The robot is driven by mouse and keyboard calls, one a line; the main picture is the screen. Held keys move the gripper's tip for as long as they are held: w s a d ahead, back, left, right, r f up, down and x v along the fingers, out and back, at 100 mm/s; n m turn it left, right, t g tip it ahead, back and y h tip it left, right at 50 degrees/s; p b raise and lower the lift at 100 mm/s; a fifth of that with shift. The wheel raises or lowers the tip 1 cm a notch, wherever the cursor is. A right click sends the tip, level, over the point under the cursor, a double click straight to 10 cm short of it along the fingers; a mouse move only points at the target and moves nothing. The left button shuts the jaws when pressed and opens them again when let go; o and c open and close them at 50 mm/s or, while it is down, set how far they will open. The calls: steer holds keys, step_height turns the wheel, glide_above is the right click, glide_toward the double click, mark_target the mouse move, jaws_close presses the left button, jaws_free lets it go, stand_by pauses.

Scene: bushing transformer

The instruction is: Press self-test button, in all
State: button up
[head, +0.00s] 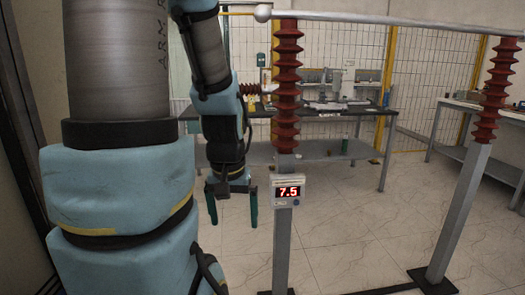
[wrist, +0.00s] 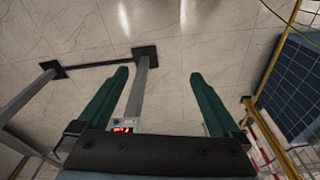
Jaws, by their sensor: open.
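A small pale meter box (head: 289,191) with a red lit display reading 7.5 is fixed to the front of a grey post below a red ribbed insulator. Small controls sit under its display, but I cannot make out which is the self-test button. My gripper (head: 232,207) hangs just left of the box, pointing down, with its two green fingers apart and nothing between them. In the wrist view my gripper (wrist: 154,92) is open over the floor, and the box (wrist: 123,126) shows partly at the base of the left finger, its lower part hidden.
A grey post (head: 283,250) carries the red insulator (head: 287,80); a second post (head: 462,215) stands to the right, joined above by a horizontal bar (head: 390,18). A workbench (head: 330,112) stands behind.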

steer(key=shift+s+a+r, duration=0.1)
steer(key=shift+s, duration=0.05)
jaws_close()
stand_by(0.8)
stand_by(0.9)
